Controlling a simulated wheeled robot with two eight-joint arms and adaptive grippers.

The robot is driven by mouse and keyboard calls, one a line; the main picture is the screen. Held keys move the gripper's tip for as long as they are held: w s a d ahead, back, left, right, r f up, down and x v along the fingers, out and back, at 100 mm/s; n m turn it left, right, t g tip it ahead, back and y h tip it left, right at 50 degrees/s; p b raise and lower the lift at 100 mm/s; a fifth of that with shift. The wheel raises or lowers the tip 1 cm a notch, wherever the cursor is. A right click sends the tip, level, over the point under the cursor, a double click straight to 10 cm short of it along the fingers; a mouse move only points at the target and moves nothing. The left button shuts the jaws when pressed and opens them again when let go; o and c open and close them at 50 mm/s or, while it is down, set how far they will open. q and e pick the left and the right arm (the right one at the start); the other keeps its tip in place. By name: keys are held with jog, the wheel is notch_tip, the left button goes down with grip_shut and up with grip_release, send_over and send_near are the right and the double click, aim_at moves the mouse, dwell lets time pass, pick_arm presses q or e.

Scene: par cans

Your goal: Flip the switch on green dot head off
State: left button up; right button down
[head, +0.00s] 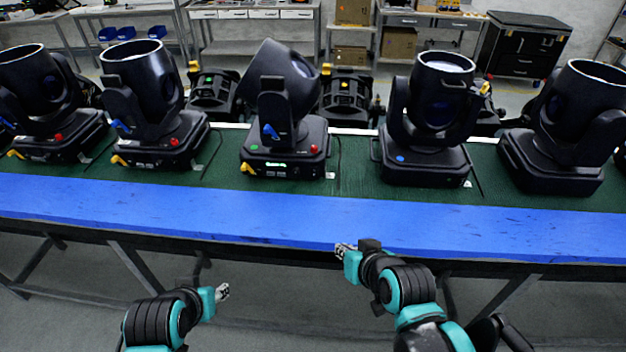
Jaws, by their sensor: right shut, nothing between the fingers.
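The black moving head with a green dot (254,148) on its base is the middle unit (285,130) in the row. My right gripper (343,249) is shut and empty at the front edge of the blue strip, in front of and right of that unit. My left gripper (222,292) is low at the lower left, short of the bench; its fingers are too small to read.
The blue strip (200,213) in front is clear.

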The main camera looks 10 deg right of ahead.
aim_at(314, 177)
jog(key=w+a+r+m+t+y, duration=0.3)
jog(key=w+a+r+m+t, duration=0.45)
jog(key=w+a+r, duration=0.35)
jog(key=d+f+m+h, duration=0.1)
jog(key=f+m+h, duration=0.2)
jog(key=m, duration=0.1)
jog(key=d+f+m+h, duration=0.1)
jog(key=f+m+h, duration=0.1)
jog(key=f+m, duration=0.2)
jog(key=d+f+m+h+p, duration=0.1)
jog(key=f+m+h, duration=0.2)
jog(key=f+m, duration=0.1)
jog(key=shift+w+d+f+m+g+h, duration=0.15)
jog(key=shift+w+d+m+g+h, duration=0.1)
jog(key=shift+d+g+h, duration=0.1)
jog(key=shift+s+f, duration=0.1)
jog(key=shift+f, duration=0.25)
jog(key=shift+d, duration=0.1)
jog(key=b+x, duration=0.3)
jog(key=x, duration=1.1)
